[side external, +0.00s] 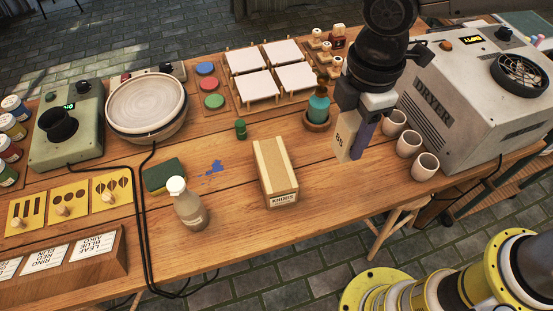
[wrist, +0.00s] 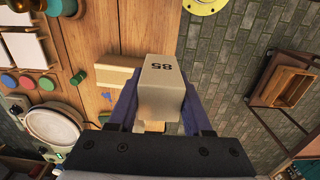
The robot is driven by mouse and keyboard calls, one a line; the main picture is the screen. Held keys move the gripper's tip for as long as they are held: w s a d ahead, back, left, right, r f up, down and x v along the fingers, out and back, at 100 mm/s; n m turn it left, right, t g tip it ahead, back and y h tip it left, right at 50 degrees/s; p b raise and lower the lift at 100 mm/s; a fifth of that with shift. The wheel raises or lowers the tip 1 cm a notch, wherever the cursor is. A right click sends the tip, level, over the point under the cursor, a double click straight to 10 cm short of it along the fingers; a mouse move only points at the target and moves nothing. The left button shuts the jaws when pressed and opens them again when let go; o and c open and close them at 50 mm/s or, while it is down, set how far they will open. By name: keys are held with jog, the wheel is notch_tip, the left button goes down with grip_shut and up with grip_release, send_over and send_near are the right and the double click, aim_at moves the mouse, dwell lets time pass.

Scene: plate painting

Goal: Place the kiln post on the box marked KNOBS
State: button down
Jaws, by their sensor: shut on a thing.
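The kiln post is a pale grey-beige block (side external: 342,143) marked 85. My gripper (side external: 354,138) is shut on it and holds it in the air, to the right of the box marked KNOBS (side external: 273,178) in the side view. The box is a long, light wooden carton lying on the table, with its label on the near end; its top is bare. In the wrist view, the post (wrist: 162,78) sits between my two dark bluish fingers, and part of the box (wrist: 113,76) shows beyond it on the left. The post and the box look apart.
A teal bottle in a clay dish (side external: 318,108) stands behind the post. Several pale cups (side external: 409,143) and the grey dryer (side external: 470,95) are to the right. A small green jar (side external: 240,129), a sponge (side external: 164,175) and a capped bottle (side external: 188,207) stand left of the box.

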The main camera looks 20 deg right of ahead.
jog(key=w+a+f, duration=0.9)
jog(key=shift+w, duration=0.15)
jog(key=shift+w+a+f, duration=0.35)
jog(key=shift+a+f, duration=0.05)
jog(key=shift+f, duration=1.65)
jog(key=shift+f, duration=0.15)
jog(key=shift+c, duration=1.6)
grip_release()
